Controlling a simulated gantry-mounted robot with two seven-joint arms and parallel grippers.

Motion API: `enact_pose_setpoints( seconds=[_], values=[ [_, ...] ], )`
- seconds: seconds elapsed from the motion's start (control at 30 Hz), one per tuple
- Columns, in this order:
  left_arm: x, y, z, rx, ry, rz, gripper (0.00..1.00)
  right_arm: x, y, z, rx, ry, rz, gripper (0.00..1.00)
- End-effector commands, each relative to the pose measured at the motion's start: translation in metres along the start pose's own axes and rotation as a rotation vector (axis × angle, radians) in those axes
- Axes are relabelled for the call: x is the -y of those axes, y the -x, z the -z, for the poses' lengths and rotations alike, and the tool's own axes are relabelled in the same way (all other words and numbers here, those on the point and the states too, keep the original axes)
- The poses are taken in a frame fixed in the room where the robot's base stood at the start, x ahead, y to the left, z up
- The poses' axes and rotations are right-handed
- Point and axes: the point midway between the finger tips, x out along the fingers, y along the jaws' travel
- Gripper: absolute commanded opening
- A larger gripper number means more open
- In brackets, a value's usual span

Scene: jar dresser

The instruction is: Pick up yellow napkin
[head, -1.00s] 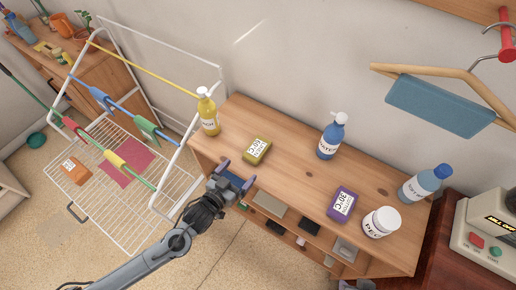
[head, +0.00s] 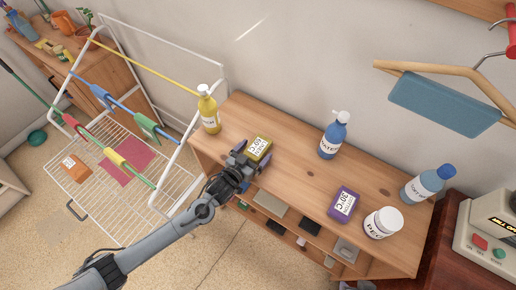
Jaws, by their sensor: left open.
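The yellow napkin (head: 259,148) is a small folded block with a white label reading 60°C. It lies on the wooden dresser top, near its left end. My left gripper (head: 248,158) is open at the napkin's lower-left side, with its fingers close around or against that edge. The gripper hides part of the napkin, and I cannot tell whether the fingers touch it. My right gripper is not in view.
A yellow bottle (head: 208,110) stands behind left of the napkin. A blue bottle (head: 333,135), purple napkin (head: 343,204), white jar (head: 382,222) and light-blue bottle (head: 427,184) stand further right on the dresser (head: 295,170). A white drying rack (head: 182,168) is at the left.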

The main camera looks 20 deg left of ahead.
Motion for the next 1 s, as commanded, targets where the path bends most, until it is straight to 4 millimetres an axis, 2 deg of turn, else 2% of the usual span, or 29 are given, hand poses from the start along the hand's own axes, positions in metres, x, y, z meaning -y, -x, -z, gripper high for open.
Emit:
enact_pose_setpoints(
  seconds=[0.1,0.37,0.77,1.0],
  values=[
    [0.0002,-0.0081,-0.0003,0.000,-0.001,0.001,0.99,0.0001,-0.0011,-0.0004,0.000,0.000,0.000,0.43],
    [0.0002,-0.0094,0.0000,0.001,-0.001,0.000,0.99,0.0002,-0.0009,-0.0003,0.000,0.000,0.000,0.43],
    [0.0002,-0.0092,0.0001,0.001,-0.001,0.000,0.39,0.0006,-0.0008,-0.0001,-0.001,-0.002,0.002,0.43],
    [0.0003,-0.0090,0.0010,0.000,-0.001,0.001,0.39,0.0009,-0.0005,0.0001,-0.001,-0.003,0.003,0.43]
  ],
)
